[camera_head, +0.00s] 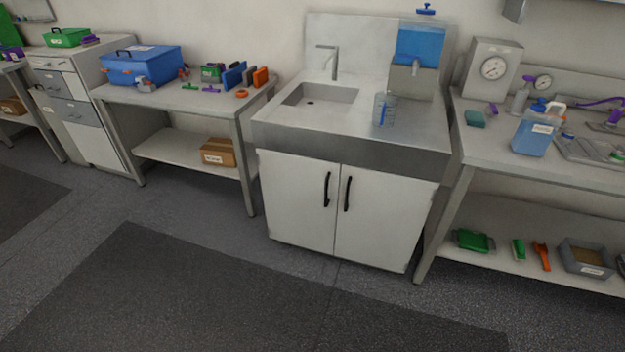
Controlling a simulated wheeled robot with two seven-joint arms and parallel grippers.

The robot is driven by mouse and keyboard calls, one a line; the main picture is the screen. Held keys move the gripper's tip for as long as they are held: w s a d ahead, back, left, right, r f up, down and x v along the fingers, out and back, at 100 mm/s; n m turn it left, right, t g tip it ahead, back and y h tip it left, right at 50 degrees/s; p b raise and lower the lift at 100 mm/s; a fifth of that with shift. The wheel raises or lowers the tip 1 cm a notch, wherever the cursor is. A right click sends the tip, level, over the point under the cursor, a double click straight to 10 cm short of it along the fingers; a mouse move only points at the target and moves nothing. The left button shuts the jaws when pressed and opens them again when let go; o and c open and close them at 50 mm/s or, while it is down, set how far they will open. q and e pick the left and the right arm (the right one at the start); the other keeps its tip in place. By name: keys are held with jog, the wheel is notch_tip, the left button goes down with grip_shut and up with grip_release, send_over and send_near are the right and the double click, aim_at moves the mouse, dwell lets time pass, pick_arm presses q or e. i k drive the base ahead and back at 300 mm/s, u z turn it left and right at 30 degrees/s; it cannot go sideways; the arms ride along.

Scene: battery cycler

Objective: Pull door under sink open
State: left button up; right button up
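The sink cabinet stands at the middle right of the head view. Its white left door (292,199) and white right door (385,222) are both closed and meet at a middle seam. A black upright handle (326,189) sits on the left door near the seam. A second black handle (347,194) sits on the right door near the seam. The steel sink (318,98) with its tap (332,62) is above the doors. Neither of my grippers is in view, and nothing hides the doors or handles.
The dark floor mat (200,290) and the floor in front of the cabinet are clear. A steel bench (190,100) with a lower shelf stands to the left. Another bench (490,140) stands close on the right. A blue water container (421,42) and a beaker (382,110) stand on the counter.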

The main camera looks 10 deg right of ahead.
aim_at(299, 193)
jog(key=z, duration=0.6)
jog(key=i, duration=0.85)
jog(key=z, duration=0.85)
